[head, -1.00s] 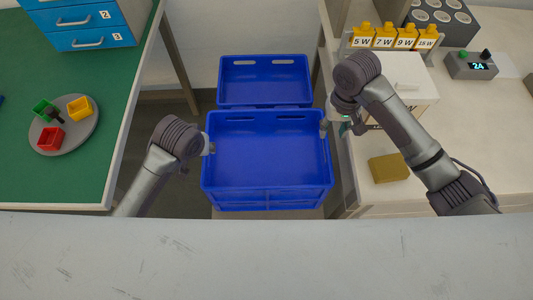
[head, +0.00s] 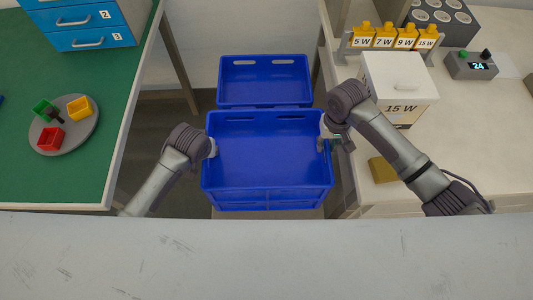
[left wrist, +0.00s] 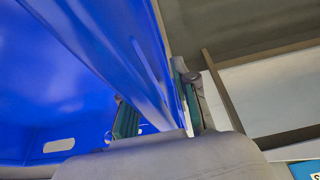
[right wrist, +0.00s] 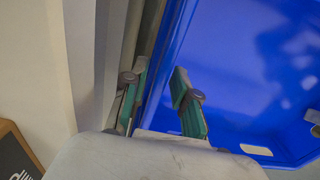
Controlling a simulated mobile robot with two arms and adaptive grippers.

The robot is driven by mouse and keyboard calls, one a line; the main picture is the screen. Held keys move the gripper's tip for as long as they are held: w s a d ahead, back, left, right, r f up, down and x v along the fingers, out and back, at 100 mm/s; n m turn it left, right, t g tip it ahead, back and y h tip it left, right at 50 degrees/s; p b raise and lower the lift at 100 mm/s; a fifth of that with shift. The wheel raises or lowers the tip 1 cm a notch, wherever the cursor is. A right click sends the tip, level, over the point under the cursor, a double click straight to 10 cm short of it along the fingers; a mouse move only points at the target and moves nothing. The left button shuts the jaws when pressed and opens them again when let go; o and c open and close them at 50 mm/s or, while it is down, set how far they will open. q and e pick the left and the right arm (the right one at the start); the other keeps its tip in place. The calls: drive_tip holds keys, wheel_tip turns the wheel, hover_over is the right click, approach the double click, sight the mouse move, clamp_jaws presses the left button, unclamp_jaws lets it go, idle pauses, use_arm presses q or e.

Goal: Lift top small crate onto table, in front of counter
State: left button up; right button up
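The blue crate (head: 267,160) stands open and upright on the floor side between the two tables; its inside looks empty. My left gripper (head: 212,148) is at the crate's left wall. In the left wrist view its fingers (left wrist: 160,118) stand apart, one on each side of the crate's wall (left wrist: 95,50). My right gripper (head: 325,140) is at the right wall. In the right wrist view its fingers (right wrist: 160,105) straddle the wall (right wrist: 178,45), with a visible gap.
A pale table (head: 460,150) on the right holds a white box marked 15 W (head: 400,85), a yellow block (head: 382,170) and a small display reading 24 (head: 472,66). A green-topped table (head: 85,175) on the left holds a round grey tray (head: 65,140) and blue drawers (head: 85,25).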

use_arm(q)
clamp_jaws()
use_arm(e)
clamp_jaws()
use_arm(q)
drive_tip(key=shift+r, duration=0.1)
